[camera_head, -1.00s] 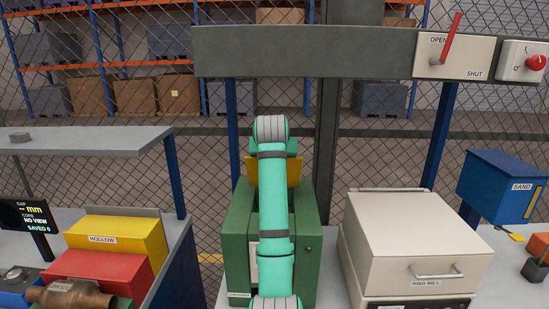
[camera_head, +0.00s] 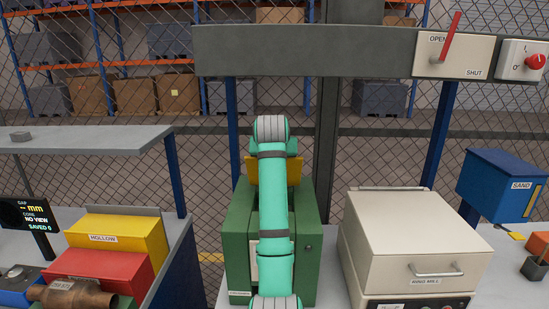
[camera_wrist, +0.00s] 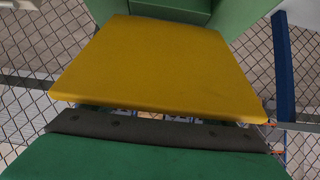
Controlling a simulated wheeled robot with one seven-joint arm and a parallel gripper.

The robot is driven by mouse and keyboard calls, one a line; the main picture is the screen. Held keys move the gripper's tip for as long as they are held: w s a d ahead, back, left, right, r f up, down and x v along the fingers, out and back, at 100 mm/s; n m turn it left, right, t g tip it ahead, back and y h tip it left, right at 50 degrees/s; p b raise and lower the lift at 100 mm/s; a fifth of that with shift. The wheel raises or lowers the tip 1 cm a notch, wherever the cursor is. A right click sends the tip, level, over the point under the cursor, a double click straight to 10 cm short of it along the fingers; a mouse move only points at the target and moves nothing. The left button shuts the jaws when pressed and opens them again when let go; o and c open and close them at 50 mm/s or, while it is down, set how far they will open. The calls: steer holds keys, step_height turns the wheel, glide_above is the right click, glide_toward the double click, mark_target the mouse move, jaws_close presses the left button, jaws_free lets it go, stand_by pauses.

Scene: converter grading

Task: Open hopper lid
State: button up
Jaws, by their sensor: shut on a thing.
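The hopper lid (camera_head: 293,172) is a yellow plate on the green machine (camera_head: 240,225), and it stands raised at the machine's top, partly behind my arm. In the wrist view the lid (camera_wrist: 160,65) fills the middle as a broad yellow plate, with green machine walls above it. My gripper (camera_wrist: 155,127) shows at the bottom of the wrist view as a dark grey strip on a green body, close along the lid's near edge. It is shut on the lid; the contact itself is not clearly seen. In the head view my arm hides it.
A cream ring mill (camera_head: 415,240) stands right of the machine, with a blue sand box (camera_head: 495,185) beyond. Yellow (camera_head: 115,240) and red (camera_head: 95,272) bins sit at left below a grey shelf (camera_head: 85,142). A grey beam (camera_head: 300,52) crosses above, before a mesh fence.

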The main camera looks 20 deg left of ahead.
steer(key=o, duration=1.5)
steer(key=shift+f, duration=0.55)
steer(key=shift+w+r, duration=0.15)
steer(key=shift+r, duration=0.05)
steer(key=v, duration=1)
steer(key=shift+s+r, duration=0.25)
steer(key=shift+s, duration=0.05)
